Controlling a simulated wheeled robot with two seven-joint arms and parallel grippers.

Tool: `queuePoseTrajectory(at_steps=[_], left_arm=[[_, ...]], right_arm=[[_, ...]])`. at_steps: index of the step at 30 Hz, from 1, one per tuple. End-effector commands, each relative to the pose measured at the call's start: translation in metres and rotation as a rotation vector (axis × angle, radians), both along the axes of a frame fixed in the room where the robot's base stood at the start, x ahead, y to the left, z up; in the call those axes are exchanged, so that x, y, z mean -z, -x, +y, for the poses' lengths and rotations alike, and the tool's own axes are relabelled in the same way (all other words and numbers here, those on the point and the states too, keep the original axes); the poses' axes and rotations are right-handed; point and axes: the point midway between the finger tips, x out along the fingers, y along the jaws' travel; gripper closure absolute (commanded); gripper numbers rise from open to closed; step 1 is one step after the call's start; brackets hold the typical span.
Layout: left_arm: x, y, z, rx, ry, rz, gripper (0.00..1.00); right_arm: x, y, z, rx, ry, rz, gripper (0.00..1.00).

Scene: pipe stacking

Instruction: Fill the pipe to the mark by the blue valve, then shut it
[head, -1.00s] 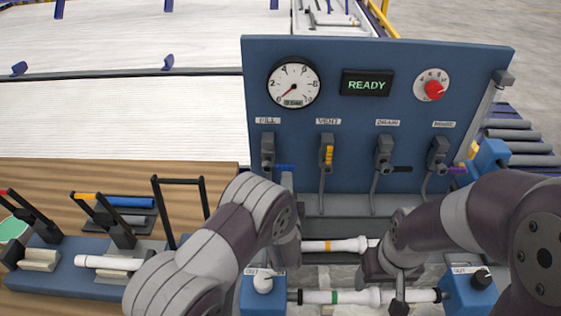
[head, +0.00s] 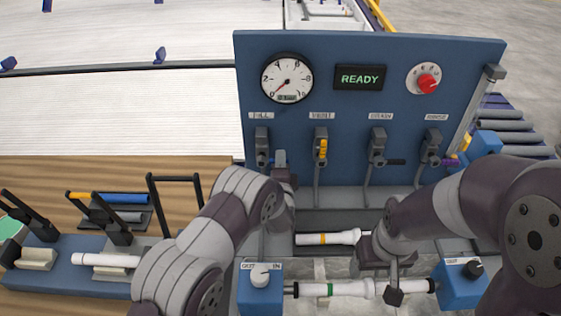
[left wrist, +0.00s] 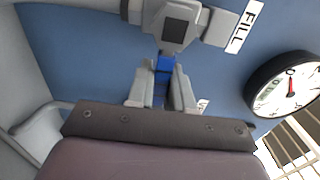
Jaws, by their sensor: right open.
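In the left wrist view the blue handle (left wrist: 165,66) points right along the panel, between the fingers of my left gripper (left wrist: 165,75). The fingers are close beside it; I cannot tell whether they grip it. The gauge (head: 287,78) needle points low left, near zero; its mark is unclear. A white pipe with a green band (head: 345,288) lies level between two blue blocks. My open right gripper (head: 393,284) is over that pipe, partly covering it.
The yellow VENT handle (head: 322,149) hangs down; black DRAIN (head: 396,162) and purple (head: 452,162) handles point right. A display (head: 359,77) reads READY. Another white pipe with an orange band (head: 325,239) lies behind. Toggle clamps (head: 105,220) stand left.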

Motion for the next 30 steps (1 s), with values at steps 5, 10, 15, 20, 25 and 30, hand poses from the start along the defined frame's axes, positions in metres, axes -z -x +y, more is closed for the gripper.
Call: queuePoseTrajectory(at_steps=[5,10,15,20,25,30], left_arm=[[0.001,0.001,0.000,0.001,0.017,0.002,1.00],[-0.002,0.001,0.000,0.001,0.084,0.003,1.00],[-0.007,0.001,0.001,0.001,0.208,0.003,1.00],[-0.014,0.001,0.003,0.001,0.356,0.003,1.00],[-0.022,0.001,0.007,0.001,0.518,0.003,1.00],[-0.029,0.001,0.012,0.002,0.680,0.003,1.00]], right_arm=[[0.002,0.000,0.000,0.000,0.000,0.000,0.29],[0.008,0.000,0.000,0.000,0.000,0.000,0.29],[0.017,0.000,0.000,0.000,0.000,0.000,0.29],[0.027,0.000,0.000,0.000,0.000,0.000,0.29],[0.038,0.000,0.000,0.000,0.000,0.000,0.29],[0.050,0.000,0.000,0.000,0.000,0.000,0.29]])
